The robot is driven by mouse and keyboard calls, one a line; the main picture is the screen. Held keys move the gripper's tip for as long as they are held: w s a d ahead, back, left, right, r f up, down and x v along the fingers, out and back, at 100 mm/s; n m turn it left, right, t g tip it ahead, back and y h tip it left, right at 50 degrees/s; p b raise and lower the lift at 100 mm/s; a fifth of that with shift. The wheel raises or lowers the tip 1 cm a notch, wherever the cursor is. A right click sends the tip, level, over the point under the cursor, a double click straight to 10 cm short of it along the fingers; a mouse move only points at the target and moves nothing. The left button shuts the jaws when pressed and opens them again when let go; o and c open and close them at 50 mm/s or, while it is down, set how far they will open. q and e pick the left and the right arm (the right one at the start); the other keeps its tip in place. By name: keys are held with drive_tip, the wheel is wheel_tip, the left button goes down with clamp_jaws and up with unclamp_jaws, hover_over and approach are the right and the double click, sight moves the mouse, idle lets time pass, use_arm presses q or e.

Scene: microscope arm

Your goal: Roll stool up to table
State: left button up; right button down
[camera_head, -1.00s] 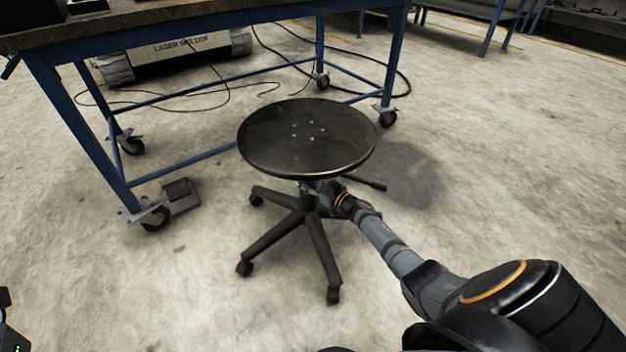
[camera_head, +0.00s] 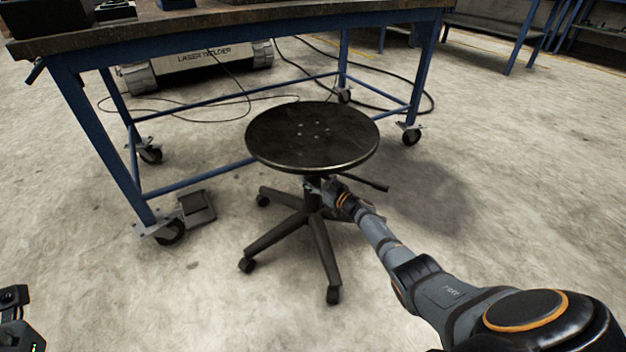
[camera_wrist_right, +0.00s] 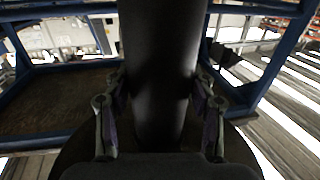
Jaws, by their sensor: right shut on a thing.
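The black round-seated stool (camera_head: 312,137) stands upright on its wheeled base, in front of the table (camera_head: 230,27). The table has a brown top and a blue frame. The far side of the stool seat overlaps the table's lower frame in the head view. My right gripper (camera_head: 328,190) reaches in under the seat and is shut on the stool's column. In the right wrist view the dark column (camera_wrist_right: 160,75) stands between the two fingers (camera_wrist_right: 160,115). A part of my left gripper (camera_head: 14,305) shows at the bottom left edge; its fingers cannot be made out.
The table's caster (camera_head: 165,232) and a foot pedal (camera_head: 197,207) lie left of the stool. A laser welder (camera_head: 203,63) sits under the table, with cables (camera_head: 235,100) on the floor. The floor (camera_head: 530,170) to the right is clear.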

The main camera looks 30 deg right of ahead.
drive_tip(key=shift+c, duration=2.1)
unclamp_jaws()
drive_tip(key=shift+s, duration=0.1)
drive_tip(key=shift+s+d+f, duration=0.1)
drive_tip(key=shift+s+d, duration=0.05)
drive_tip(key=shift+s, duration=0.15)
drive_tip(key=v, duration=1.1)
